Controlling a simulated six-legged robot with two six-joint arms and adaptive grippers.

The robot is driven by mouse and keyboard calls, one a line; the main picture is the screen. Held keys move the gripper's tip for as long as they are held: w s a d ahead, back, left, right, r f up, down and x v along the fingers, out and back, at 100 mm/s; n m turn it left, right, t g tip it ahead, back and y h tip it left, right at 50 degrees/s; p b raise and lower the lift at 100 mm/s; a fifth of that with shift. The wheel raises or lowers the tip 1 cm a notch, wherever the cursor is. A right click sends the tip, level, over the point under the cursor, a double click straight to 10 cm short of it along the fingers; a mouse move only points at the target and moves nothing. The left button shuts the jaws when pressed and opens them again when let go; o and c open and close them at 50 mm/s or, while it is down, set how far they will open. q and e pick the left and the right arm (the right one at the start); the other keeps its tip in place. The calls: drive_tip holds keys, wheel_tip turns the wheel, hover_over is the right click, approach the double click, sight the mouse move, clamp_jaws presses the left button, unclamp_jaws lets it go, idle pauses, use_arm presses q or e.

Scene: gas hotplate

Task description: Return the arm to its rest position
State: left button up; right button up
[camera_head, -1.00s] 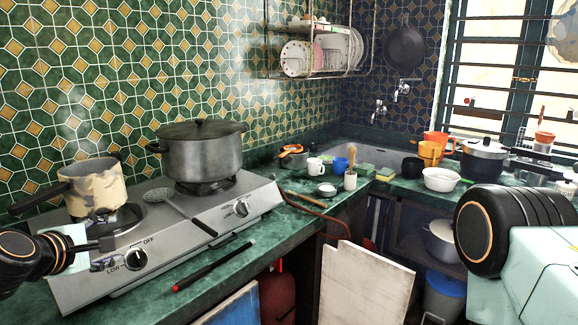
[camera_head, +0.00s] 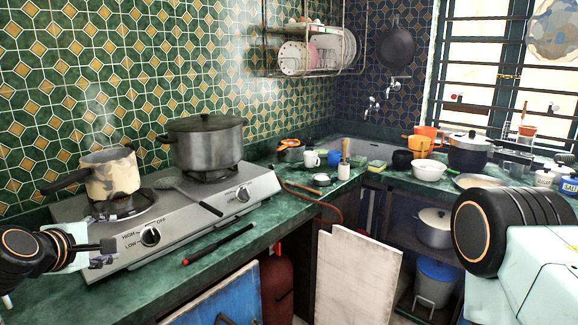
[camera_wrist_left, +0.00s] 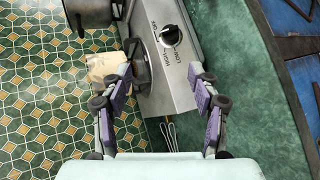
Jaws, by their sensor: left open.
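My left gripper (camera_head: 105,252) comes in from the left, in front of the left end of the gas hotplate (camera_head: 185,238). In the left wrist view my left gripper (camera_wrist_left: 160,92) is open, with nothing between its purple-padded fingers. The hotplate's left knob (camera_head: 150,237) shows beside the gripper, and the same knob (camera_wrist_left: 171,36) shows beyond the fingers in the wrist view. A cream, stained saucepan (camera_head: 112,178) sits on the left burner. At the right edge is part of my right arm; its gripper is out of the picture.
A large lidded pot (camera_head: 206,146) stands on the right burner. A slotted spatula (camera_head: 190,192) lies on the hotplate. A black-and-red stick (camera_head: 218,244) lies on the green counter (camera_head: 270,225). Cups, bowls and a sink (camera_head: 368,153) are farther back.

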use_arm(q)
drive_tip(key=s+d+f+m+g, duration=0.2)
drive_tip(key=s+d+f+m, duration=0.15)
drive_tip(key=f, duration=0.25)
drive_tip(key=s+d+f+m+g+b, duration=0.1)
drive_tip(key=s+d+f+m, duration=0.2)
drive_tip(key=s+f+m, duration=0.25)
drive_tip(key=s+d+f+m+g, duration=0.2)
drive_tip(key=s+d+f+m, duration=0.15)
drive_tip(key=f, duration=0.35)
drive_tip(key=s+d+f+m+g, duration=0.1)
drive_tip(key=s+f+m+g, duration=0.1)
drive_tip(key=s+f, duration=0.3)
drive_tip(key=s+d+f+m+g+b, duration=0.1)
drive_tip(key=s+f, duration=0.5)
drive_tip(key=s, duration=0.6)
drive_tip(key=s+d+f+m+g+b, duration=0.1)
drive_tip(key=s+f+m+g, duration=0.2)
drive_tip(key=s, duration=0.6)
wheel_tip(320, 180, down, 2)
drive_tip(key=shift+s+d+f+g, duration=0.25)
drive_tip(key=shift+d+g, duration=0.1)
drive_tip(key=shift+g, duration=0.45)
